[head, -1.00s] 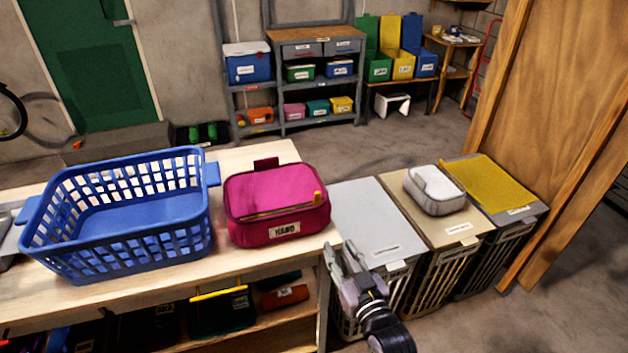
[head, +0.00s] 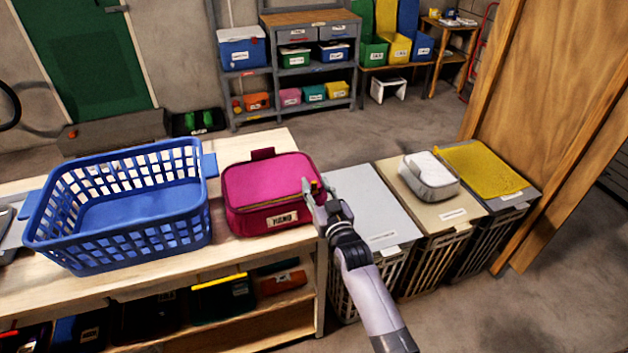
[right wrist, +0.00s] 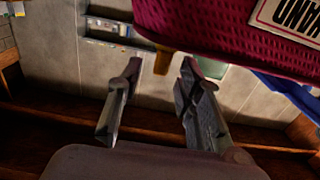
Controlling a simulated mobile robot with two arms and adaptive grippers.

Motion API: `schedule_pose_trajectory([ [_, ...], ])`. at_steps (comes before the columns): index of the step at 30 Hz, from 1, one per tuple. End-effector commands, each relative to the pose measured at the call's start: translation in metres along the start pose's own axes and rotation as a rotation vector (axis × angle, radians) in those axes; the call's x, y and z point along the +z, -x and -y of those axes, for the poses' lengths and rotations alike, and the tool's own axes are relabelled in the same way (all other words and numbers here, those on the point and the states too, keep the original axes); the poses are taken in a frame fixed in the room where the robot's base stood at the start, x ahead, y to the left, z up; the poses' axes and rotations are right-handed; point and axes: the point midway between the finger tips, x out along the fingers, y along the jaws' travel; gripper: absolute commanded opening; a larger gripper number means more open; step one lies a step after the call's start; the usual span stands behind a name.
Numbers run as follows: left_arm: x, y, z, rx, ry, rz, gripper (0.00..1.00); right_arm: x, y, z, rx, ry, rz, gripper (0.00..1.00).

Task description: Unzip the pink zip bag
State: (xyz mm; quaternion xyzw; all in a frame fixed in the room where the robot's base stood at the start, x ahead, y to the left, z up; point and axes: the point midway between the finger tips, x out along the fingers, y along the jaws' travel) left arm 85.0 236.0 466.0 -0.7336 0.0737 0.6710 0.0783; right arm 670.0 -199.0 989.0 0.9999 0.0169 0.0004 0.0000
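The pink zip bag (head: 268,187) stands upright on the wooden table, with a white label on its front and a dark tab at its back. Its lid looks closed. A small yellow-orange zipper pull (head: 315,187) sits at its right front corner. My right gripper (head: 312,196) is at that corner. In the right wrist view, the pull (right wrist: 162,60) hangs below the pink bag (right wrist: 225,35), between the spread fingertips of my right gripper (right wrist: 160,70). The fingers are apart, with gaps beside the pull. My left gripper is out of view.
A blue basket (head: 125,208) stands left of the bag on the table (head: 180,265). Hampers with a grey lid (head: 372,205), a beige lid and a yellow lid (head: 485,168) stand to the right. A small grey pouch (head: 430,175) lies on the beige lid.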

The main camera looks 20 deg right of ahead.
Motion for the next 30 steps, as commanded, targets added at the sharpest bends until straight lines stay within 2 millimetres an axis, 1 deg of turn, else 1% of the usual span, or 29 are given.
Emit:
schedule_pose_trajectory([
  [1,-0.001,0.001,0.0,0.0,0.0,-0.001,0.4,-0.001,-0.007,0.0,0.0,0.0,0.001,0.33],
  [6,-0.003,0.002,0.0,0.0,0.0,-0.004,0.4,0.0,-0.02,0.0,0.0,0.0,0.001,0.33],
  [10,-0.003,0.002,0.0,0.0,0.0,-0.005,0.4,0.0,-0.023,0.0,0.0,0.0,0.0,0.33],
  [17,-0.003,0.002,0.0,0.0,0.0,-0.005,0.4,0.001,-0.024,0.0,0.0,0.0,0.001,0.33],
  [30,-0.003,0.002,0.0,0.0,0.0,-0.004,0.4,0.001,-0.023,0.0,0.0,0.0,0.001,0.04],
])
